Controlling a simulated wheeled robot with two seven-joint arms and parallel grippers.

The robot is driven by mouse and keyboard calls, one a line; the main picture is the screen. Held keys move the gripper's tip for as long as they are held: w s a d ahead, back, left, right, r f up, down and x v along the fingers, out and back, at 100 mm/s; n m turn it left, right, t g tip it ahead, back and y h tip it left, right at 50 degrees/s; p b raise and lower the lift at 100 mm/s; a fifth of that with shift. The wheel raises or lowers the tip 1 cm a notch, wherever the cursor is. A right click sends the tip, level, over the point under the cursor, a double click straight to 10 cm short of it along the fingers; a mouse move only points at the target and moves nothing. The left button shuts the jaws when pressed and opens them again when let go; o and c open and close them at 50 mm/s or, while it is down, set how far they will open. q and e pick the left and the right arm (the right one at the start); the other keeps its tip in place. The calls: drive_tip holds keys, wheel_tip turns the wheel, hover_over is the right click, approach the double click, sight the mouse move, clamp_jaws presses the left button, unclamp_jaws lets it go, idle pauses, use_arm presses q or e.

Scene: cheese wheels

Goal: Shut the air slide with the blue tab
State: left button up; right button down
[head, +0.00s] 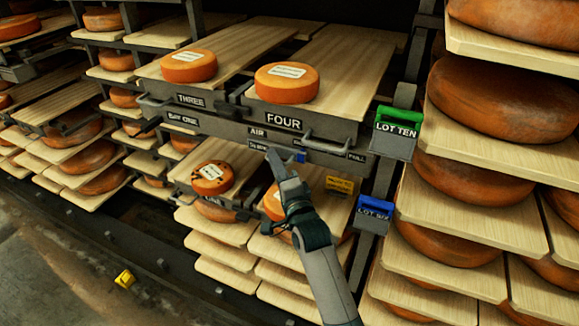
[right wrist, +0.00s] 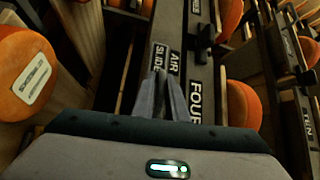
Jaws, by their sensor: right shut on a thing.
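The blue tab (head: 299,157) shows in the head view on the dark beam under the FOUR board, just right of my right gripper's fingers. The AIR label (head: 257,132) is above it, with a FULL label (head: 356,157) to the right. My right gripper (head: 277,158) is at the beam, shut on the blue tab; the fingers hide part of the grip. In the right wrist view the fingers (right wrist: 161,98) lie close together by the AIR label (right wrist: 174,62) and the SLIDE label (right wrist: 159,56); the tab is hidden there. My left gripper is out of view.
Orange cheese wheels (head: 287,83) rest on boards above the beam. A handle (head: 322,142) sticks out near the tab. A green LOT TEN holder (head: 393,135) and a blue LOT SIX holder (head: 374,212) are to the right. More cheeses sit below and at both sides.

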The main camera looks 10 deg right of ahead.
drive_tip(key=shift+w+a+r, duration=0.3)
drive_tip(key=shift+a, duration=0.1)
drive_tip(key=shift+r, duration=0.15)
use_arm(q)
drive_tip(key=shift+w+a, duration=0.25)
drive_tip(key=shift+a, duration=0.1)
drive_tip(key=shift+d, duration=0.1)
use_arm(e)
drive_tip(key=c, duration=2)
unclamp_jaws()
drive_tip(key=shift+r, duration=0.1)
drive_tip(key=shift+c, duration=0.2)
drive_tip(key=shift+o, duration=1)
drive_tip(key=shift+a, duration=0.1)
drive_tip(key=shift+a+f, duration=0.1)
drive_tip(key=shift+f, duration=0.2)
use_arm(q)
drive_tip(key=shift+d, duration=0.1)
